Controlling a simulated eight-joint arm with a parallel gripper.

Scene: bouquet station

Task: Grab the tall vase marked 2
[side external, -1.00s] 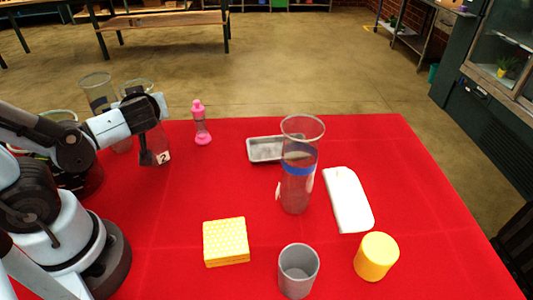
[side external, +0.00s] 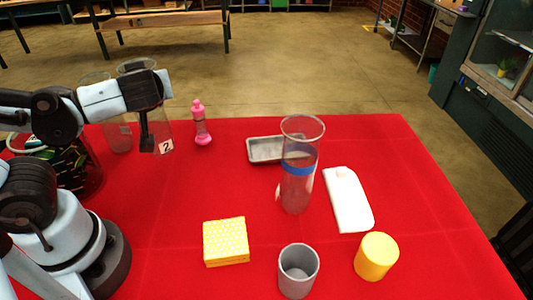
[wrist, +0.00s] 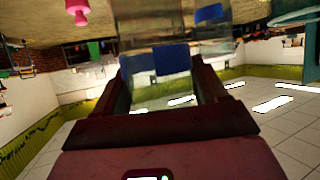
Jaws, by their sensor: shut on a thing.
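The tall clear vase marked 2 (side external: 164,132) is at the back left in the side view, with its white "2" label low on its side. My gripper (side external: 147,142) is shut on it, and the dark fingers cover part of the glass. The vase looks upright and raised a little; its contact with the cloth is hard to judge. In the wrist view, clear glass (wrist: 150,30) stands between the fingers of my gripper (wrist: 160,75), with blue patches showing through it.
Another clear vase (side external: 119,138) stands close behind to the left. A pink bottle (side external: 201,128) is just right. A grey tray (side external: 262,150), blue-banded vase (side external: 297,190), white board (side external: 347,198), yellow box (side external: 226,242), grey cup (side external: 298,278) and yellow cylinder (side external: 376,257) stand farther off.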

